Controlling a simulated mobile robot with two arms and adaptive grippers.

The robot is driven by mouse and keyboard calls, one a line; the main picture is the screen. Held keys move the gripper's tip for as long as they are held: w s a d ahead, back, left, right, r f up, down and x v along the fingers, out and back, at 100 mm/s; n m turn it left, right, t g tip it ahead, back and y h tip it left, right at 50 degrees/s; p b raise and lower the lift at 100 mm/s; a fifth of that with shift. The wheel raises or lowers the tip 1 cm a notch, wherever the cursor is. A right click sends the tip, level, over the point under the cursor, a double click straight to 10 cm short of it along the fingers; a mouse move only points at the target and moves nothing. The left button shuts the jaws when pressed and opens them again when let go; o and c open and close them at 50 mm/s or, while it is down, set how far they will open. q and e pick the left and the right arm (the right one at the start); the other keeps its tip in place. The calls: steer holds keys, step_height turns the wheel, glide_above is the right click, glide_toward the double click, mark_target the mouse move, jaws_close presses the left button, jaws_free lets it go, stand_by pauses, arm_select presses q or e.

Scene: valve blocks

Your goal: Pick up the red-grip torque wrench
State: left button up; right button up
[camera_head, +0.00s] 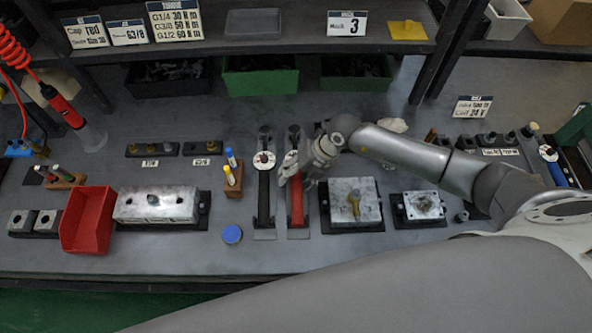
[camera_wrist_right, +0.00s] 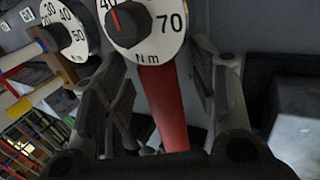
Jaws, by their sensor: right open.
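The red-grip torque wrench (camera_head: 298,206) lies on the bench beside a black-grip one (camera_head: 264,199), its grip toward the front edge. My right gripper (camera_head: 297,178) is over its upper part, partly hiding the dial. In the right wrist view, the red grip (camera_wrist_right: 165,108) runs between the spread fingers of my right gripper (camera_wrist_right: 163,115), with a white dial (camera_wrist_right: 148,25) marked N m beyond it. The fingers are open, one on each side of the grip; I cannot tell whether either touches it. My left gripper is not in view.
A blue round cap (camera_head: 232,234), a long metal block (camera_head: 156,204) and a red bin (camera_head: 88,221) are to the left. The bench's front strip is mostly clear.

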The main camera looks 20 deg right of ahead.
steer(key=shift+f, duration=0.1)
steer(key=shift+c, duration=0.2)
jaws_close()
steer(key=shift+w, duration=0.1)
steer(key=shift+r, duration=0.2)
